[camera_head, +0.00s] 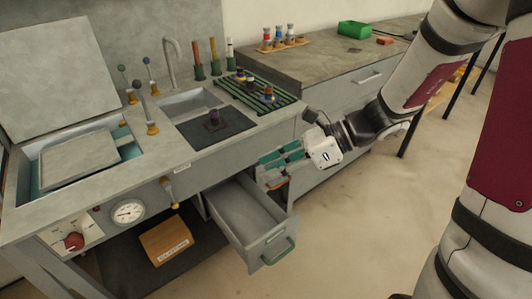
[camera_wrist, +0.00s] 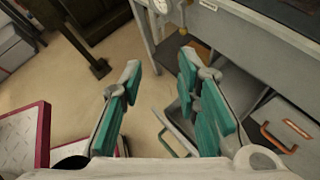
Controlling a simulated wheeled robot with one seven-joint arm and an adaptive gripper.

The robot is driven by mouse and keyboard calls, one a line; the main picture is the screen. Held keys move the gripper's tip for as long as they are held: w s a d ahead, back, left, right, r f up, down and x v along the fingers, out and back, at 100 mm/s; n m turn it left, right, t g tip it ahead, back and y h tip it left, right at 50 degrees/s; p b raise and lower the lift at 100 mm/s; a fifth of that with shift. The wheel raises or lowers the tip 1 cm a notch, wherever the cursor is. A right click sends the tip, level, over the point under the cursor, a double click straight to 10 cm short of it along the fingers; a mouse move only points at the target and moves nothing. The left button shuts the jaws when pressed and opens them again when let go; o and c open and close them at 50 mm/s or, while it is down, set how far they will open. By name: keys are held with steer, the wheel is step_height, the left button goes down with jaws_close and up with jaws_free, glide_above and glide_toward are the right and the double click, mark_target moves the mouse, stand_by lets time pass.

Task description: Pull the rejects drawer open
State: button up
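One drawer (camera_head: 243,212) under the bench stands pulled out, and it looks empty. It has a green bar handle (camera_head: 279,251) and a small label that I cannot read. A second drawer front (camera_wrist: 268,117) with an orange handle (camera_wrist: 277,139) and a label shows at the right of the wrist view. Its handle also shows in the head view (camera_head: 278,184), partly behind the open drawer. I cannot read which one is marked rejects. My gripper (camera_head: 272,160) has teal fingers, spread apart and empty, in the wrist view (camera_wrist: 160,75). It is above and behind the open drawer's front, touching no handle.
The bench top holds a green rack (camera_head: 258,94), a dark mat (camera_head: 228,129) and several upright knobs. A cardboard box (camera_head: 167,241) sits on the lower shelf. A side counter (camera_head: 330,62) stands behind my gripper. The floor (camera_head: 350,230) right of the open drawer is clear.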

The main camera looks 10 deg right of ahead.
steer(key=w+d+f+m+t+y+b, duration=0.1)
steer(key=w+d+f+m+t+b, duration=0.2)
steer(key=w+f+m, duration=0.3)
steer(key=w+d+f+m+t+b, duration=0.35)
steer(key=f+m, duration=0.25)
steer(key=f, duration=0.2)
steer(key=m+t+h+b, duration=0.5)
steer(key=m+h, duration=0.1)
steer(key=m, duration=0.8)
glide_toward(283, 183)
steer(key=shift+t, duration=0.25)
steer(key=b+x, duration=0.1)
steer(key=x, duration=0.2)
steer(key=b+x, duration=0.2)
steer(key=x, duration=0.2)
steer(key=b+x, duration=0.1)
steer(key=x, duration=0.2)
steer(key=shift+w+f+b, duration=0.1)
steer(key=shift+f+b, duration=0.25)
steer(key=shift+f, duration=0.1)
jaws_close()
